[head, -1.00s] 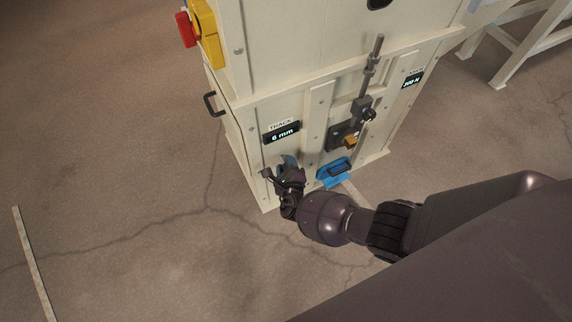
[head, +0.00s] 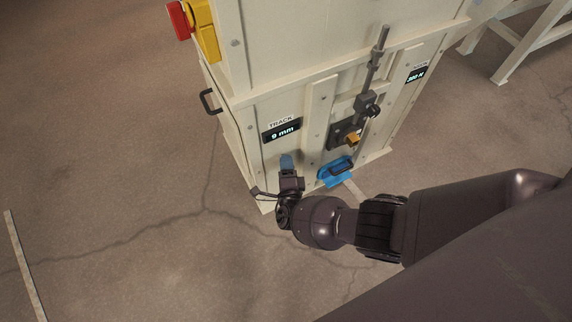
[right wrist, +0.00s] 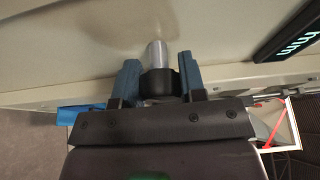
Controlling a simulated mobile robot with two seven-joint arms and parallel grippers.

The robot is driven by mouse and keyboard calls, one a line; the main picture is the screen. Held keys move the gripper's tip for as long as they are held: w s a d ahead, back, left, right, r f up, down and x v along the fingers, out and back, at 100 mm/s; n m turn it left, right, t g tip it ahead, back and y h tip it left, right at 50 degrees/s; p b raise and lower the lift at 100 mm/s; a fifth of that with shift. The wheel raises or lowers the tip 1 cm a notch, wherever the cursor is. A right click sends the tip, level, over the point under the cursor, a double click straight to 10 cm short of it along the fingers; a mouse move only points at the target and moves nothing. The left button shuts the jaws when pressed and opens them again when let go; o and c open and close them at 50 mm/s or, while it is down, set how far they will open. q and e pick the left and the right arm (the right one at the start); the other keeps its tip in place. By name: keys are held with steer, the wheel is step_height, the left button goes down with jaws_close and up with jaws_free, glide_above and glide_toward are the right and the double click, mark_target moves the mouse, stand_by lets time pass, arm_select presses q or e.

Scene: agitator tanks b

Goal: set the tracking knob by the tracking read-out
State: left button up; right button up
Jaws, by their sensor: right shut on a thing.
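The tracking read-out (head: 282,132) is a small dark display under a TRACK label on the cream cabinet and appears to read 9 mm. Part of it shows at the upper right of the right wrist view (right wrist: 290,42). My right gripper (head: 287,165) is at the cabinet face just below the read-out. In the right wrist view its two blue fingers are shut on the tracking knob (right wrist: 158,82), a dark knob on a silver shaft coming out of the panel. In the head view the gripper hides the knob. My left gripper is not in view.
Right of the gripper are a blue handled part (head: 335,171), an orange-yellow knob (head: 352,139) and a vertical rod mechanism (head: 372,75). A second read-out (head: 416,76) is farther right. A red button on a yellow box (head: 178,20) and a black handle (head: 209,101) are at left.

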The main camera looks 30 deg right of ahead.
stand_by(0.6)
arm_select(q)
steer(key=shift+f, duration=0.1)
arm_select(e)
steer(key=o, duration=0.9)
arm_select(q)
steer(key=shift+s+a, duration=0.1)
arm_select(e)
steer(key=shift+s, duration=0.1)
